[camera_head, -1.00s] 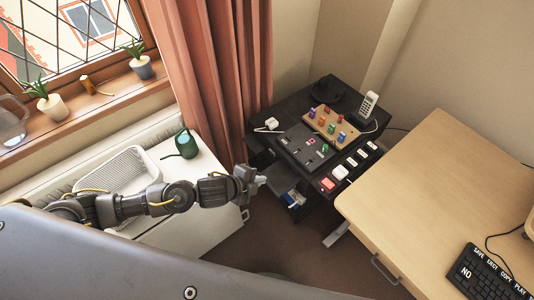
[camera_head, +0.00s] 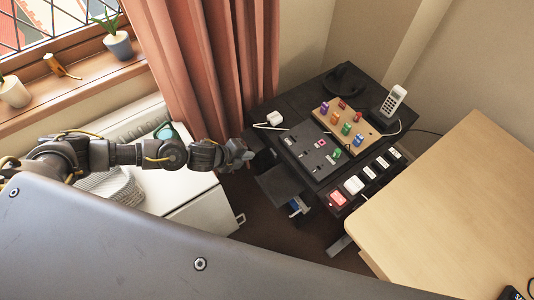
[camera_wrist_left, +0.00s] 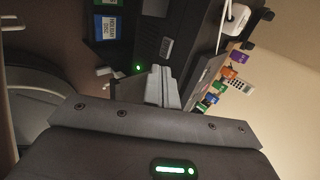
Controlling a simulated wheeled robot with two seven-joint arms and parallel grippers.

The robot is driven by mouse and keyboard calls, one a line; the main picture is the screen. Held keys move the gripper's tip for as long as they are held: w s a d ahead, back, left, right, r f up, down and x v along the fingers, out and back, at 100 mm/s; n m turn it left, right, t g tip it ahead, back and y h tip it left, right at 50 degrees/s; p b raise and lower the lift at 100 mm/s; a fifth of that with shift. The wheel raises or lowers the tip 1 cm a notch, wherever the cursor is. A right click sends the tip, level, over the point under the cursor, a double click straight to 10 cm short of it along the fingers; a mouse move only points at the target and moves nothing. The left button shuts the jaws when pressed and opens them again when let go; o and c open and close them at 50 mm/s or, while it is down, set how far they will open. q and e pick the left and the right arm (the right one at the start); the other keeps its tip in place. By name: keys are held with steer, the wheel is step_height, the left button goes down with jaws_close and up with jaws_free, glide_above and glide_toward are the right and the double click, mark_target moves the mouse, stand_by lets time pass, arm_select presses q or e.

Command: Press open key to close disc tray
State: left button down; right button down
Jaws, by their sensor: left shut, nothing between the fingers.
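My left gripper (camera_head: 248,154) reaches in from the left and is just left of the black unit's front in the head view. Its fingers (camera_wrist_left: 163,88) are shut and empty in the left wrist view, apparently in front of a black device (camera_wrist_left: 160,38). This device has a small lit green light and a pale label. A dark flat tray-like panel (camera_head: 281,186) sticks out of the unit's front, right of and below the gripper. I cannot make out the open key or its lettering. My right gripper is not in view.
The black unit's top holds a switch panel (camera_head: 309,150), a wooden board with coloured pegs (camera_head: 330,112), a cordless phone (camera_head: 393,101) and a white plug (camera_head: 274,118). A wooden desk (camera_head: 450,205) stands right, a red curtain (camera_head: 215,60) behind the arm, a white cabinet (camera_head: 195,205) below.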

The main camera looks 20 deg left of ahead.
mark_target(273, 153)
arm_select(q)
steer(key=x, duration=1)
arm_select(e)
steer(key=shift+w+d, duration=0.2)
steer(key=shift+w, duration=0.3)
arm_select(q)
steer(key=shift+r, duration=0.15)
steer(key=shift+d, duration=0.1)
